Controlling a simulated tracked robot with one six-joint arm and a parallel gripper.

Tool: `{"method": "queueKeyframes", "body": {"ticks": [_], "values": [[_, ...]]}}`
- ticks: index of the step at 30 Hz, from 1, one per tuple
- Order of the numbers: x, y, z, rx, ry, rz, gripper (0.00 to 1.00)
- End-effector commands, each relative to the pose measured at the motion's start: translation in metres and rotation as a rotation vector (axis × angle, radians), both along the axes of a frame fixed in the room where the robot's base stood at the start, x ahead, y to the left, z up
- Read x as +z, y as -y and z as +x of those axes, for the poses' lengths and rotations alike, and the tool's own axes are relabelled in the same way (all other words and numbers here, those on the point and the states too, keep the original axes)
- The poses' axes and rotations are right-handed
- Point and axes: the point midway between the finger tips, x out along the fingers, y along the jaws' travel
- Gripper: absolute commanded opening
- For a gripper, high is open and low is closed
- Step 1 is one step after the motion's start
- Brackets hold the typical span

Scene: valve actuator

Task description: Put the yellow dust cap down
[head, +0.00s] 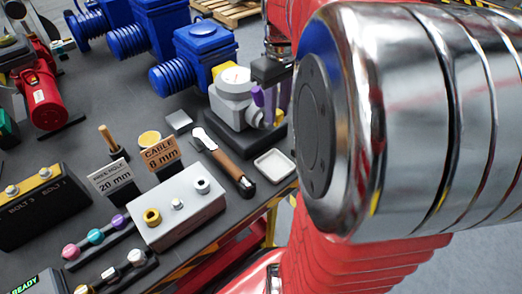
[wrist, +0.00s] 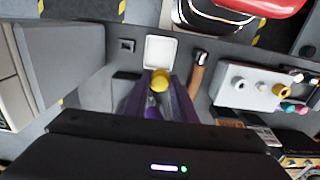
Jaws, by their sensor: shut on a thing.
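My gripper (wrist: 160,88) has purple fingers, shut on the yellow dust cap (wrist: 160,80) at their tips in the wrist view. The cap shows just short of a small white tray (wrist: 161,50) in that picture; its height above the bench cannot be told there. In the head view my gripper's purple fingers (head: 264,99) are beside the white and grey actuator body (head: 233,95), partly hidden by my arm. The white tray (head: 274,165) lies empty near the bench edge, below the gripper in the picture.
A brown-handled tool (head: 226,162) lies left of the tray. A light grey block with fittings (head: 178,210) stands further left, near labels reading "CABLE 8 mm" (head: 161,153) and "FREE HOLE 20 mm" (head: 110,177). Blue actuators (head: 205,50) stand behind.

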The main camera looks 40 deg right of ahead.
Motion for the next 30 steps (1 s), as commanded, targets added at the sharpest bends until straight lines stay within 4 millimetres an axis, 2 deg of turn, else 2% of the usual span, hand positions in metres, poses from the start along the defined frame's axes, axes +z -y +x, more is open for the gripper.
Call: {"method": "queueKeyframes", "body": {"ticks": [8, 24, 30], "values": [[-0.009, 0.002, -0.001, -0.006, -0.002, 0.002, 0.0], [-0.108, 0.002, -0.002, -0.007, -0.004, 0.003, 0.0], [-0.137, 0.002, -0.002, -0.008, -0.002, 0.001, 0.0]]}}
